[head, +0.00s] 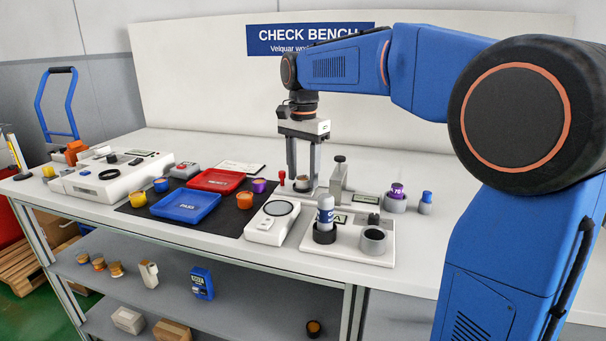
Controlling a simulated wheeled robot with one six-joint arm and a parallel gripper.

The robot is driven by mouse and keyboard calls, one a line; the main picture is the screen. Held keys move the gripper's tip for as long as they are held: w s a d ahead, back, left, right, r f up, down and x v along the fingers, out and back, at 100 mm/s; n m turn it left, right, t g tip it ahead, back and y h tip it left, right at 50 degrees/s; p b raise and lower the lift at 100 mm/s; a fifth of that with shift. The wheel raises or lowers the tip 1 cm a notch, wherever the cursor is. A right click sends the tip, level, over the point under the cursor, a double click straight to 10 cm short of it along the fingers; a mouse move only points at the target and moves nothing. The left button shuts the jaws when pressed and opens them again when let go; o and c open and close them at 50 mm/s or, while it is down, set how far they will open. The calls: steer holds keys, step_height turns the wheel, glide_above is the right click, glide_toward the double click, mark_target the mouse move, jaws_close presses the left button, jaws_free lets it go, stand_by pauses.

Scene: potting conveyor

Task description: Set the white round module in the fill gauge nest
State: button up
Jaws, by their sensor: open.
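My gripper (302,180) points straight down, open, its two fingers reaching close to the bench top. A small pale round piece with a brownish top (302,184) stands between or just behind the fingertips; I cannot tell if they touch it. It may be the white round module, but it is too small to be sure. Just right of the gripper stands a light grey upright gauge-like fixture (339,172) with a small display (366,197) beside it. I cannot tell which fixture is the fill gauge nest, and no module shows clearly seated in one.
In front are a white plate (343,254) with a white-blue bottle and grey cup, and a white scale-like device (271,222). Left are a blue tray (186,206), red tray (216,180), several orange and purple pots, and a large white machine (82,182). Purple-capped (397,192) and blue-capped pieces stand right.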

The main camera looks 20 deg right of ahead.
mark_target(303, 180)
step_height(303, 180, up, 12)
stand_by(0.5)
steer(key=shift+s, duration=0.1)
